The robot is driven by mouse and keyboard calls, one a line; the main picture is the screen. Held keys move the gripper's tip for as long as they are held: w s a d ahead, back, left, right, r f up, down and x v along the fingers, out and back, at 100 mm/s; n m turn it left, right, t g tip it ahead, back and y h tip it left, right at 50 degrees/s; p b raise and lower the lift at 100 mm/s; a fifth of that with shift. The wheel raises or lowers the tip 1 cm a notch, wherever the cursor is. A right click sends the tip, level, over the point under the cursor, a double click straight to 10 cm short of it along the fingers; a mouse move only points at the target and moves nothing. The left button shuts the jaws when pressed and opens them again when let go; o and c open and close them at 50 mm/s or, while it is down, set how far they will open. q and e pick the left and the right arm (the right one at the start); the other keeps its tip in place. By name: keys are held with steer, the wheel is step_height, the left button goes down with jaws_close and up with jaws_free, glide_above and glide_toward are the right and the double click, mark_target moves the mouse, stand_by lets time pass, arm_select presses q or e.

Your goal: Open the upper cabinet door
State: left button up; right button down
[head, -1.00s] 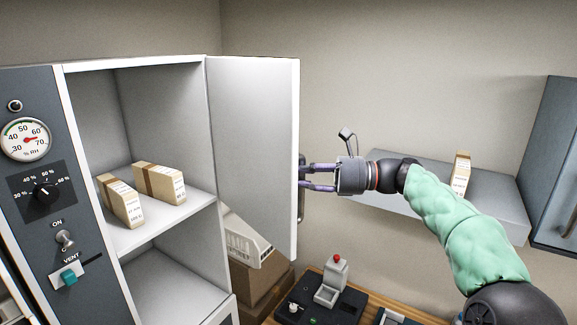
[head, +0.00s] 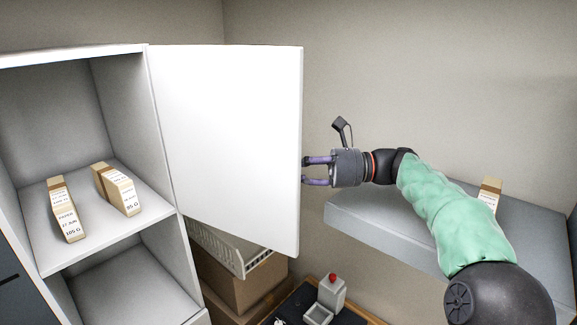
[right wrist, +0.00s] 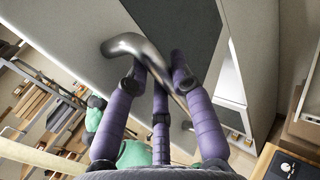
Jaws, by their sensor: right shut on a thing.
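The upper cabinet door (head: 232,140) stands wide open in the head view, its white inner face toward me, hinged on the cabinet's right side. My right gripper (head: 304,172) is at the door's free edge, with its fingertips partly hidden behind it. In the right wrist view my right gripper (right wrist: 160,75) has its purple fingers shut on the curved metal door handle (right wrist: 128,45). The cabinet (head: 150,130) shows an upper shelf with two paper packets (head: 62,212) on it. My left gripper is not in view.
A grey wall shelf (head: 370,222) with one packet (head: 489,192) lies behind my right arm. Cardboard boxes and a white basket (head: 235,252) stand below the door. A small device with a red button (head: 331,290) sits on the table below.

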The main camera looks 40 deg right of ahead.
steer(key=shift+f, duration=0.1)
stand_by(0.4)
steer(key=c, duration=1)
jaws_free()
steer(key=shift+c, duration=0.2)
steer(key=shift+d, duration=0.1)
steer(key=v, duration=1.2)
steer(key=shift+w, duration=0.1)
